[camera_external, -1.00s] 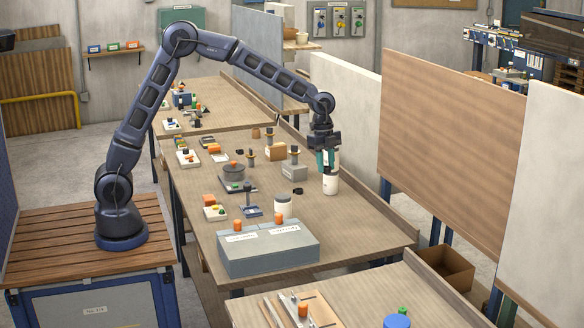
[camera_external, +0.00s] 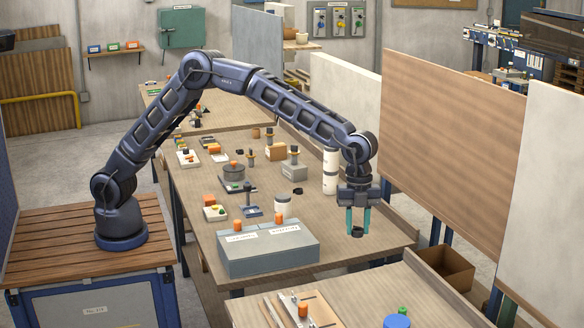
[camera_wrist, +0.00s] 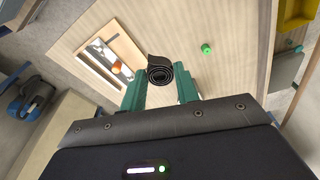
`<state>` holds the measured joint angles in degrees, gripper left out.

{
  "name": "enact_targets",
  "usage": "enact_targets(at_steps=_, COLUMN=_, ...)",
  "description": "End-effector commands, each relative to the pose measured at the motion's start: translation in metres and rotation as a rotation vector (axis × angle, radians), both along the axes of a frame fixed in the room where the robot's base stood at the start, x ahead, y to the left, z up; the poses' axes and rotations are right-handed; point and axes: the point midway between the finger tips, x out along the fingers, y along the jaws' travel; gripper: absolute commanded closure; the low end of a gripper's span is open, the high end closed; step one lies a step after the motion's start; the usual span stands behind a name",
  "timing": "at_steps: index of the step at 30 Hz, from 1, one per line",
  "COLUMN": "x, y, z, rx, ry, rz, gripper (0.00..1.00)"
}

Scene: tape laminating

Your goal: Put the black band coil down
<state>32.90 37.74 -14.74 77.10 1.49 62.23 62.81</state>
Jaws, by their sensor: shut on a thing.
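The black band coil (camera_external: 357,233) is between the teal fingertips of my gripper (camera_external: 358,224). My gripper is shut on it and points down over the right front part of the middle wooden table (camera_external: 340,250). In the wrist view, the rolled black coil (camera_wrist: 160,72) shows its spiral end between the two teal fingers (camera_wrist: 160,90), with a short free tail at its upper left. Whether the coil touches the tabletop is hard to tell.
A grey box (camera_external: 268,250) with orange-topped items stands to the left of the gripper. A tall white cylinder (camera_external: 330,172) stands behind it. A nearer table (camera_external: 350,290) holds a framed tray and a green-topped blue item (camera_external: 397,319). Bare tabletop surrounds the gripper.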

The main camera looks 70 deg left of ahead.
Motion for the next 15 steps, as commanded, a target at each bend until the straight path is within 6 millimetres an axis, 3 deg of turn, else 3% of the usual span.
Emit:
enact_targets(at_steps=3, x=-0.019, y=-0.032, z=-0.001, rx=-0.001, ry=0.0, rz=-0.044, gripper=0.9)
enact_targets(at_steps=6, x=-0.03, y=-0.048, z=-0.002, rx=-0.001, ry=0.0, rz=-0.067, gripper=0.9)
enact_targets(at_steps=11, x=-0.037, y=-0.059, z=-0.008, rx=0.0, ry=0.001, rz=-0.081, gripper=0.9)
enact_targets(at_steps=15, x=-0.038, y=-0.059, z=-0.03, rx=0.002, ry=0.002, rz=-0.083, gripper=0.9)
